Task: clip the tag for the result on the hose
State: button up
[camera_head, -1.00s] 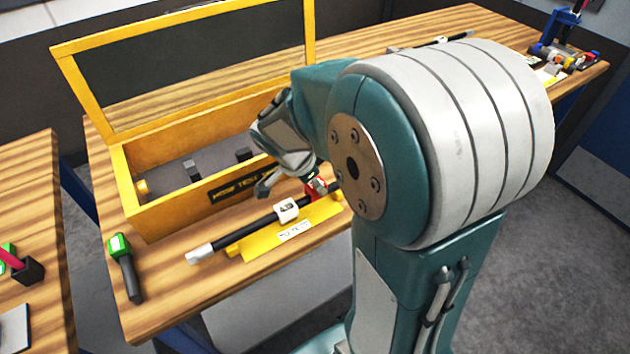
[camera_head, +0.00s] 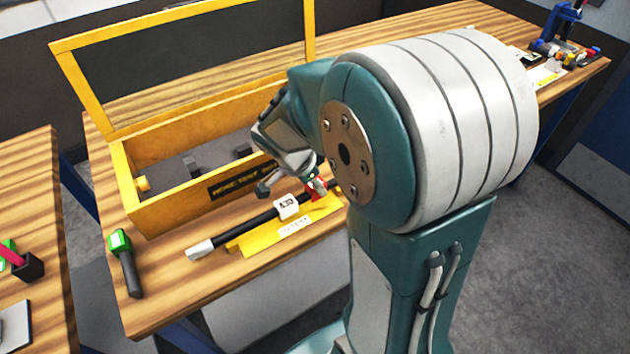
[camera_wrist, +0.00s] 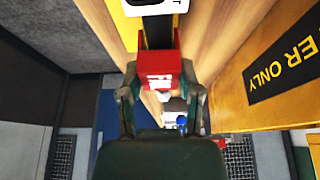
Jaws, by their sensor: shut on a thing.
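A black hose (camera_head: 262,219) with a silver end and a white label rests on a yellow cradle (camera_head: 262,238) on the wooden bench. My gripper (camera_head: 315,180) is low over the hose's right part, shut on a red tag (camera_head: 317,194). In the wrist view the red tag (camera_wrist: 158,72) sits between both fingers, with white letters that begin like "FA". The black hose (camera_wrist: 157,32) runs up from behind the tag there. I cannot tell whether the tag is clipped around the hose or only against it.
An open yellow test box (camera_head: 180,213) stands just behind the hose, its lid frame raised. A green and black handheld tool (camera_head: 126,262) lies at the left bench edge. A blue stand (camera_head: 560,25) with small parts is far right. Bench wood is clear at the front left.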

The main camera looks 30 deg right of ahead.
jog(key=shift+f, duration=0.1)
jog(key=o, duration=0.9)
jog(key=shift+r, duration=3.55)
jog(key=s+a+r+n+t+y, duration=0.4)
jog(key=s+a+r+n, duration=0.3)
jog(key=n, duration=1)
jog(key=s+a+t, duration=0.1)
jog(key=s+a, duration=0.2)
jog(key=s, duration=0.2)
jog(key=shift+s+a+n+t+y, duration=0.3)
jog(key=shift+a, duration=0.1)
